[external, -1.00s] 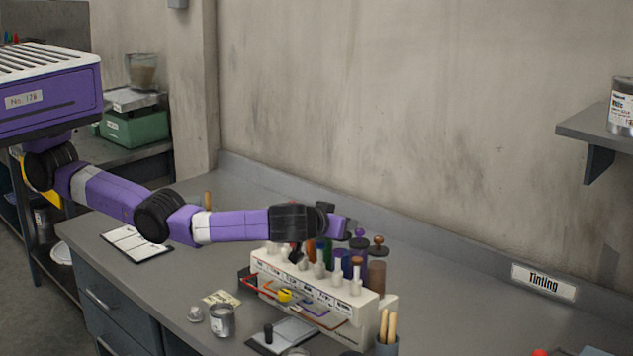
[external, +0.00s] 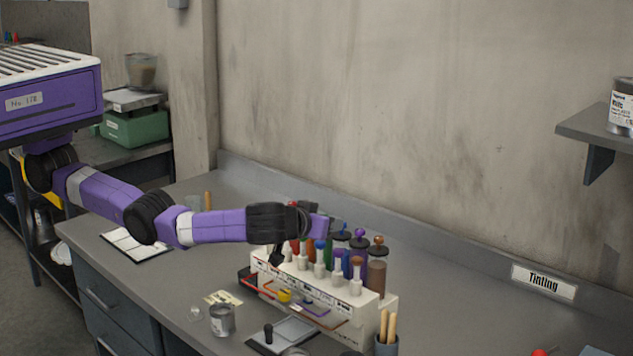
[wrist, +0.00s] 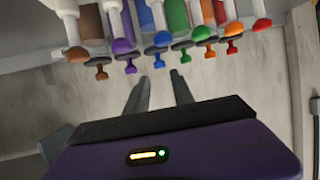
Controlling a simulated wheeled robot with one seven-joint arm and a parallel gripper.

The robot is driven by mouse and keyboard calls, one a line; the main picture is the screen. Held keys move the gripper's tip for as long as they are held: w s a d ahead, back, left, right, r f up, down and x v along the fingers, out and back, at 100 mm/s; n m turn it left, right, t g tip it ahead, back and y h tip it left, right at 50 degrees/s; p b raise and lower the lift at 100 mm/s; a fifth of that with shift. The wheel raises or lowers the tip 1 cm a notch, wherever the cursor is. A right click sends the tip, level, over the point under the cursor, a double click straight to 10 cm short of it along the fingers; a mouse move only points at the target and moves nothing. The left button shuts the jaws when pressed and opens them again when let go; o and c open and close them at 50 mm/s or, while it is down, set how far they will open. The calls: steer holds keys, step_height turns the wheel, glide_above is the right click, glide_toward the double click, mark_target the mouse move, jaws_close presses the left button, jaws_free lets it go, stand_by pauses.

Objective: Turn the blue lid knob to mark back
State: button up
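The blue lid knob (external: 343,229) tops a dark lid in the back row of the tinting rack (external: 330,306). The mark back is too small to make out.
Purple (external: 360,233) and brown (external: 378,240) knobs stand close to the right of the blue one. A small can (external: 222,320) and a cup of sticks (external: 387,344) stand nearby. The bench behind the rack is clear.

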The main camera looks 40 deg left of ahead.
step_height(320, 180, up, 4)
steer(key=s+d+m+h+p, duration=0.2)
steer(key=d+m+h+p, duration=0.1)
steer(key=m+h+p, duration=0.15)
steer(key=w+a+r+m+h+p, duration=0.1)
steer(key=w+a+m+h+p, duration=0.15)
steer(key=a+p, duration=0.35)
steer(key=shift+n, duration=0.4)
steer(key=w+f, duration=0.2)
steer(key=w+d+f, duration=0.1)
steer(key=w+f, duration=0.1)
steer(key=f, duration=0.1)
steer(key=w+f, duration=0.2)
steer(key=f, duration=0.1)
steer(key=shift+w+d+f, duration=0.1)
steer(key=shift+w+d, duration=0.05)
steer(key=shift+w, duration=0.1)
